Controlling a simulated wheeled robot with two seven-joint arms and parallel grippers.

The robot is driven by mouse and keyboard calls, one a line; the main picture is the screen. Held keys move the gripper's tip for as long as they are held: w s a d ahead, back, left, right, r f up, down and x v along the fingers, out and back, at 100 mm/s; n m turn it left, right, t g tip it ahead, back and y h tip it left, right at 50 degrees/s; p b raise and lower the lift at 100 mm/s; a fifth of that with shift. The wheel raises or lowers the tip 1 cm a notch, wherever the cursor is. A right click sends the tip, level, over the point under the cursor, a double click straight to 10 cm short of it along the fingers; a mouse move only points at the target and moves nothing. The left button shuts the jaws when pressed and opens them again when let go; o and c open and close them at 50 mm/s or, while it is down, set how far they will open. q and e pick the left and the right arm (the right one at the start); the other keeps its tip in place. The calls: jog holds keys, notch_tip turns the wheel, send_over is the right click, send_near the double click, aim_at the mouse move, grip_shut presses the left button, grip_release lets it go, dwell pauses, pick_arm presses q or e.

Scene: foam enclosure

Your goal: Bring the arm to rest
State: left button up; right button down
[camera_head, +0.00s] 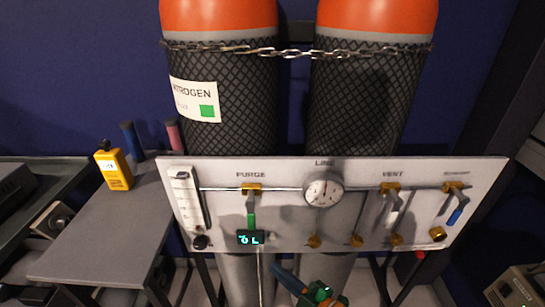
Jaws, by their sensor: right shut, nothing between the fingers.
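My right gripper (285,279) shows at the bottom edge of the head view, right of centre. It is shut and empty, a little below the lower edge of the white valve panel (280,205). The rest of the arm is cut off by the frame. My left gripper is not in the picture. The panel carries a round gauge (323,190), a purge valve with a green handle (251,208), a vent valve (390,190) and, at the right, a valve with a blue handle (455,216).
Two orange-topped cylinders (222,100) (360,100) stand behind the panel, chained (295,53). A grey table (95,225) at the left bears a yellow handheld device (113,166). A dark post (480,110) stands at the right.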

jog(key=s+d+f+m+g+h, duration=0.1)
jog(key=s+d+f+m+h, duration=0.3)
jog(key=f, duration=0.4)
jog(key=s+d+f+m+g+h, duration=0.25)
jog(key=s+d+f, duration=0.2)
jog(key=f, duration=0.35)
jog(key=s+d+f+m+g+h, duration=0.1)
jog(key=s+d+f+m+h, duration=0.35)
jog(key=f, duration=0.35)
jog(key=s+d+f+m+g, duration=0.2)
jog(key=s+f+g, duration=0.15)
jog(key=s, duration=0.65)
jog(key=s+d+f+m+g, duration=0.25)
jog(key=s+f, duration=0.25)
jog(key=s, duration=0.6)
notch_tip(320, 180, up, 13)
jog(key=p, duration=1.2)
jog(key=shift+a+f+g+h, duration=0.15)
jog(key=shift+a+g+h, duration=0.1)
jog(key=shift+g+h, duration=0.15)
